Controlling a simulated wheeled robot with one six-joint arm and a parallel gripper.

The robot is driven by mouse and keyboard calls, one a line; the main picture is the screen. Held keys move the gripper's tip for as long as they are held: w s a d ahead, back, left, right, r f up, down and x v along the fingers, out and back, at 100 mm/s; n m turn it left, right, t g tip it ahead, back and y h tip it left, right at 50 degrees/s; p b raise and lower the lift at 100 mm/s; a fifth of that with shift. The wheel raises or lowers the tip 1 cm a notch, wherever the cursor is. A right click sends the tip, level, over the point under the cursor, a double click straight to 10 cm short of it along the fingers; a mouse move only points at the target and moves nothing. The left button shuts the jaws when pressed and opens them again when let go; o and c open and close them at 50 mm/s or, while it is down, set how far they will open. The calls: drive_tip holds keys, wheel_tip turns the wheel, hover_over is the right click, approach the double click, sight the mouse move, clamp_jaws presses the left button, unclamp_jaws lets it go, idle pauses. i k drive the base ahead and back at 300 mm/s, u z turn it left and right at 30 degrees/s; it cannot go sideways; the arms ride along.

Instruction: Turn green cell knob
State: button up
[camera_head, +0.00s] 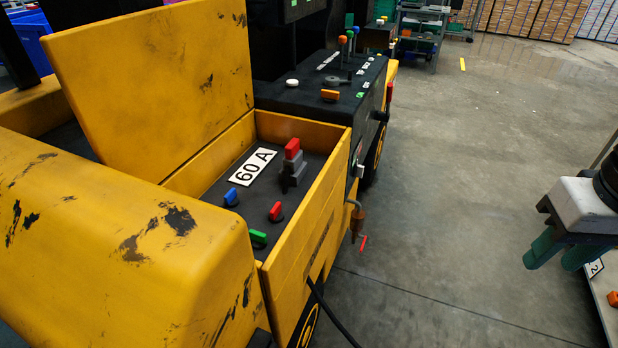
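The green knob (258,237) sits low in the open compartment of the yellow vehicle, close to its near right wall. A red knob (275,211) and a blue knob (231,197) stand near it on the same dark panel. My gripper (558,262) is at the right edge of the view, far to the right of the compartment, over the floor. Its two green fingers point down and are apart, with nothing seen between them. Part of my gripper is cut off by the picture edge.
A raised yellow lid (150,85) stands at the compartment's left. A grey block with a red top (292,150) rises beside a "60 A" label (252,166). The compartment's yellow side wall (310,215) borders the panel. Concrete floor (450,200) is free between vehicle and gripper.

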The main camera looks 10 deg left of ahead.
sight(259, 241)
drive_tip(key=z, duration=0.9)
drive_tip(key=i, duration=1.2)
drive_tip(key=u, duration=1.8)
drive_tip(key=k, duration=0.5)
drive_tip(key=u, duration=0.95)
